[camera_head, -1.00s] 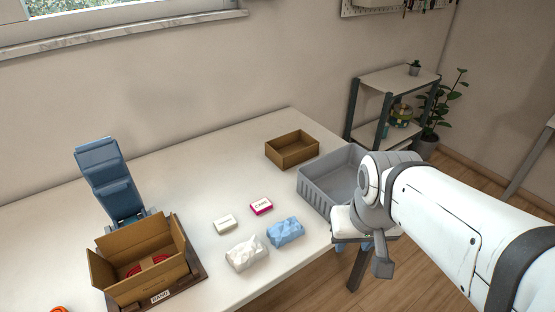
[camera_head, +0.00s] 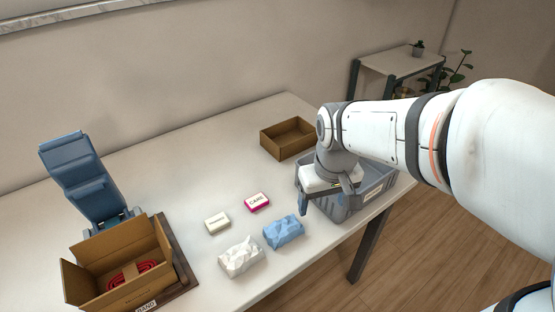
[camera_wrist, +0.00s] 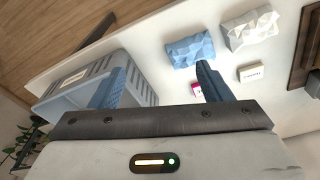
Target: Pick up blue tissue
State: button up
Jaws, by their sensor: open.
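The blue tissue (camera_head: 283,232) is a crumpled-looking light blue block on the white table, right of the white tissue (camera_head: 240,257). It also shows in the wrist view (camera_wrist: 188,45), at the upper middle, beyond one fingertip. My gripper (camera_head: 328,200) is open and empty, above the near left part of the grey crate, to the right of the blue tissue and apart from it. In the wrist view my gripper (camera_wrist: 158,85) has its two blue fingers spread wide, one over the crate and one near the blue tissue. The far finger is partly hidden in the head view.
The grey crate (camera_head: 370,195) stands at the table's right edge. A pink CARE box (camera_head: 257,202) and a small white box (camera_head: 217,222) lie behind the tissues. A brown tray (camera_head: 287,138) is at the back. A cardboard box (camera_head: 118,270) with red cord stands at the left.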

aim_at(283, 231)
jog(key=o, duration=0.6)
jog(key=w+a+f+n+g+b, duration=0.1)
jog(key=w+a+f+n+b, duration=0.1)
jog(key=w+a+f, duration=0.4)
notch_tip(283, 231, down, 3)
jog(key=shift+a+r+n+b, duration=0.2)
jog(key=shift+a+n+b, duration=0.15)
jog(key=shift+a+n, duration=0.35)
jog(key=shift+s+a+f+b, duration=0.1)
jog(key=shift+f+b, duration=0.05)
jog(key=shift+f, duration=1.75)
jog(key=shift+s+a+f+b, duration=0.1)
jog(key=shift+f+b, duration=0.05)
jog(key=shift+f, duration=1.75)
